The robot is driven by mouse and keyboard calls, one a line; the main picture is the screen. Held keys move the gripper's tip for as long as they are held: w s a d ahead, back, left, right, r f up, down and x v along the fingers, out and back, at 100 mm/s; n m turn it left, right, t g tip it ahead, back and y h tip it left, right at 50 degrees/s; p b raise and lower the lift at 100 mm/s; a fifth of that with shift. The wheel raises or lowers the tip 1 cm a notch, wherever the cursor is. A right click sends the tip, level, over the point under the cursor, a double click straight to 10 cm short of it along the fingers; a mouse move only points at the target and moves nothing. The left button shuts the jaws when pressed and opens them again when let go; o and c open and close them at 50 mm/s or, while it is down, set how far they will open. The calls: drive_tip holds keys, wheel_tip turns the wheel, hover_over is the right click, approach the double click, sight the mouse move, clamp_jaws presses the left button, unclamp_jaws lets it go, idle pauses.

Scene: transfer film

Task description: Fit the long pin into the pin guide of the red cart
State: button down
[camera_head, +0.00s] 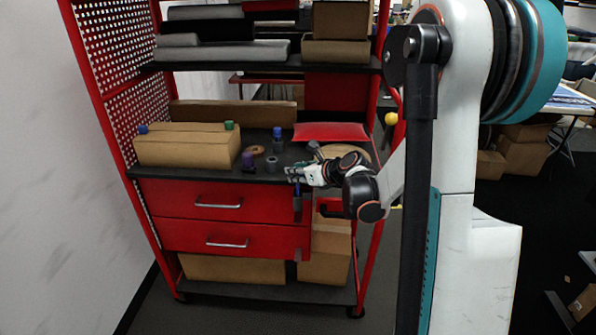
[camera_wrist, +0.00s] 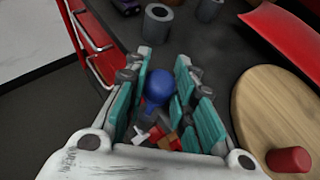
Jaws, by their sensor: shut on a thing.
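The red cart (camera_head: 235,236) has two drawers and a black worktop. My gripper (camera_head: 294,175) is at the worktop's front right edge, its fingers closed around a blue pin. The pin's rounded blue head (camera_wrist: 158,88) shows between the teal finger pads (camera_wrist: 168,95) in the wrist view. In the head view, a blue part of the pin (camera_head: 297,188) shows just below the fingers. A dark upright block, which looks like the pin guide (camera_head: 297,208), is directly beneath it on the cart's front. I cannot tell whether the pin's lower end is inside it.
A grey hollow cylinder (camera_wrist: 158,22), a tan ring (camera_head: 258,149) and a blue-topped piece (camera_head: 277,140) stand on the worktop. A cardboard box (camera_head: 187,150) is at the left. A round wooden board (camera_wrist: 275,115) bearing a red cylinder (camera_wrist: 288,160) is right of my gripper.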

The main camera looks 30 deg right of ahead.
drive_tip(key=shift+f, duration=0.55)
drive_tip(key=c, duration=1.3)
unclamp_jaws()
drive_tip(key=v, duration=1.2)
drive_tip(key=shift+f, duration=0.1)
drive_tip(key=shift+a, duration=0.1)
